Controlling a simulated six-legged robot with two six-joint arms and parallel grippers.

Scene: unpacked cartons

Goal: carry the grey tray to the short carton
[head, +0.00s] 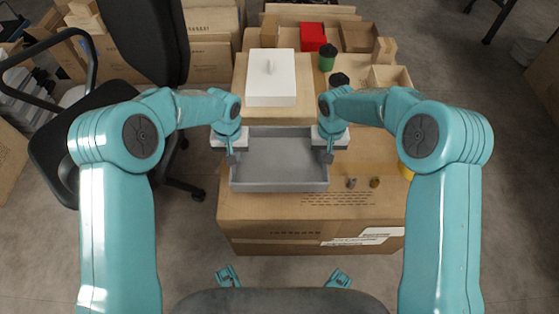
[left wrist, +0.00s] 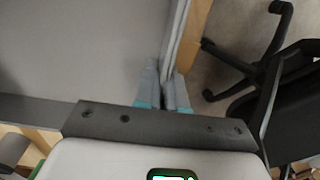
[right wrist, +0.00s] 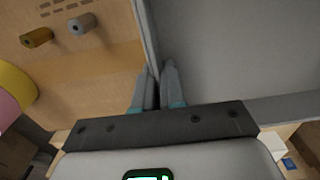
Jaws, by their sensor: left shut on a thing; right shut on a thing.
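The grey tray (head: 280,158) is empty and looks level above the top of a wide cardboard carton (head: 300,240). I cannot tell whether it touches the carton. My left gripper (head: 235,155) is shut on the tray's left wall, and my right gripper (head: 327,155) is shut on its right wall. In the left wrist view the fingers (left wrist: 168,92) straddle the tray wall. In the right wrist view the fingers (right wrist: 158,88) do the same on the other side. Another carton (head: 240,70) stands behind the tray; which carton is the short one is unclear.
A white lidded box (head: 271,84) sits on the rear carton. Two small cylinders (head: 351,183) (head: 375,182) lie right of the tray. An office chair (head: 145,45) stands close at left.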

